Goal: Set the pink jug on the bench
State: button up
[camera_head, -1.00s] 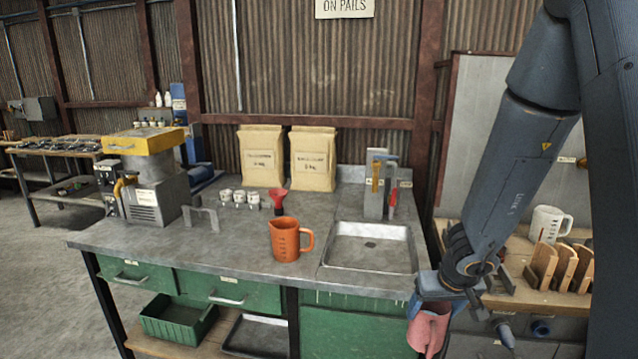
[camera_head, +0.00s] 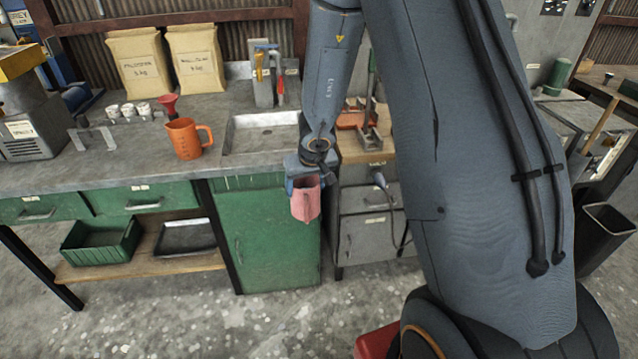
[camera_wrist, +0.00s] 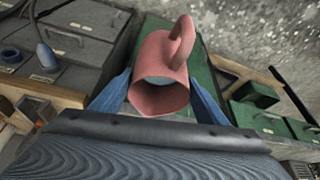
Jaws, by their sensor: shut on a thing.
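The pink jug (camera_head: 306,200) is held by my gripper (camera_head: 304,183) in front of the bench's green cabinet, below the level of the bench top. In the wrist view the pink jug (camera_wrist: 163,75) lies between the two blue fingers of my gripper (camera_wrist: 158,98), with its open mouth toward the camera and its handle pointing up in the picture. The bench (camera_head: 100,172) has a grey top and green drawers. Its top is to the left of and behind my gripper. My gripper hides part of the bench's right front corner.
An orange jug (camera_head: 184,140) stands on the bench, left of the sink tray (camera_head: 232,141). A red funnel (camera_head: 168,104), small white pots (camera_head: 128,110) and two paper sacks (camera_head: 138,65) stand further back. The bench top's front left is clear.

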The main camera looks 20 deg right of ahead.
aim_at(199, 130)
jog(key=k, duration=0.1)
jog(key=u, duration=2.55)
jog(key=i, duration=3.1)
jog(key=z, duration=3.8)
jog(key=i, duration=0.4)
jog(key=u, duration=0.1)
